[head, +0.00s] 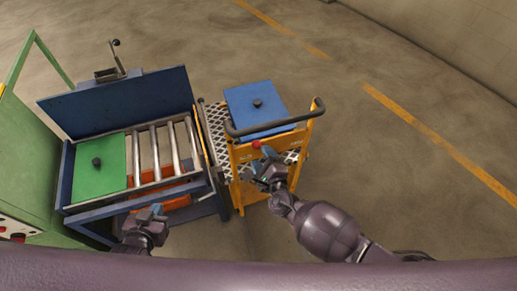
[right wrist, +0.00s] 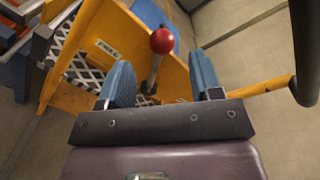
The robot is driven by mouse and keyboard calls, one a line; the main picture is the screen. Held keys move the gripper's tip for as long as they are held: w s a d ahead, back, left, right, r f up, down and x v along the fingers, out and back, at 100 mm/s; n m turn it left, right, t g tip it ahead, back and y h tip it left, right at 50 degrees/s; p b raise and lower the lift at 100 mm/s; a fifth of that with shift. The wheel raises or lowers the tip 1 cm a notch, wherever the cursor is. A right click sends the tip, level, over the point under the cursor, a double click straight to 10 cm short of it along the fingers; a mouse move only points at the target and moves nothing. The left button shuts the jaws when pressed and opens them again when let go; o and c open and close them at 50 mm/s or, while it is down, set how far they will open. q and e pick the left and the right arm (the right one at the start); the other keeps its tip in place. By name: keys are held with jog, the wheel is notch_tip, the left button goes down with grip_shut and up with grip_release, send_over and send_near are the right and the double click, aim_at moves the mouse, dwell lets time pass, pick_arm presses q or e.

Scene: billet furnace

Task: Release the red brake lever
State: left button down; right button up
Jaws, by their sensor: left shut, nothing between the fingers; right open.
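The red brake lever (head: 256,144) shows as a red knob on the yellow cart's handle panel in the head view. In the right wrist view its red ball (right wrist: 162,40) sits on a grey rod that slants down between my right fingers. My right gripper (head: 262,165) is open just in front of the lever; its blue fingertips (right wrist: 160,80) stand apart, with the ball beyond them and not gripped. My left gripper (head: 152,212) is shut and empty in front of the roller table.
The yellow cart (head: 238,190) carries a blue block (head: 262,98) and has a dark push bar (head: 318,106). Left of it stands a blue-framed roller table (head: 76,208) with a green block (head: 100,172). A green machine (head: 30,150) stands far left. The floor right of the cart is clear.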

pick_arm(q)
jog(key=shift+s+a, duration=0.1)
jog(key=shift+s, duration=0.35)
pick_arm(e)
jog(key=v, duration=0.6)
jog(key=shift+s, duration=0.25)
pick_arm(q)
jog(key=shift+w, duration=0.2)
